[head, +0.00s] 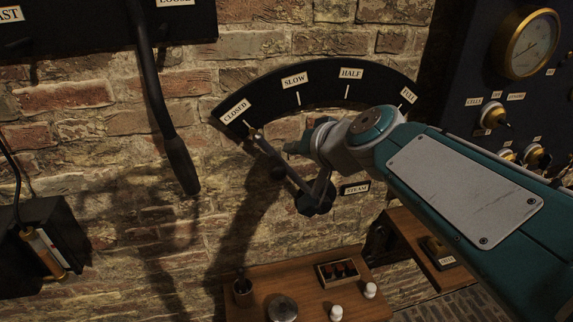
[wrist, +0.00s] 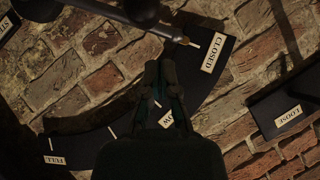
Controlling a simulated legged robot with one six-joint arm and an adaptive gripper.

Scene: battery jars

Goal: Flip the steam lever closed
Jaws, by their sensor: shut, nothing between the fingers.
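The steam lever (head: 285,170) is a dark bar on a pivot beside the STEAM label (head: 355,188). It slants up and left, and its pale tip lies by the CLOSED mark of the black curved scale (head: 322,78). In the wrist view the lever (wrist: 140,15) crosses the top, its tip beside the CLOSED label (wrist: 208,52). My gripper (head: 287,148) is just right of the lever in the head view. In the wrist view my gripper (wrist: 165,65) is shut and empty, apart from the bar there. Contact is unclear in the head view.
Another black lever (head: 165,120) hangs at the left below the LOOSE plate. A dark panel with a brass gauge (head: 527,43) and knobs stands at the right. A wooden shelf (head: 260,275) with jars and small pots lies below. Brick wall shows between them.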

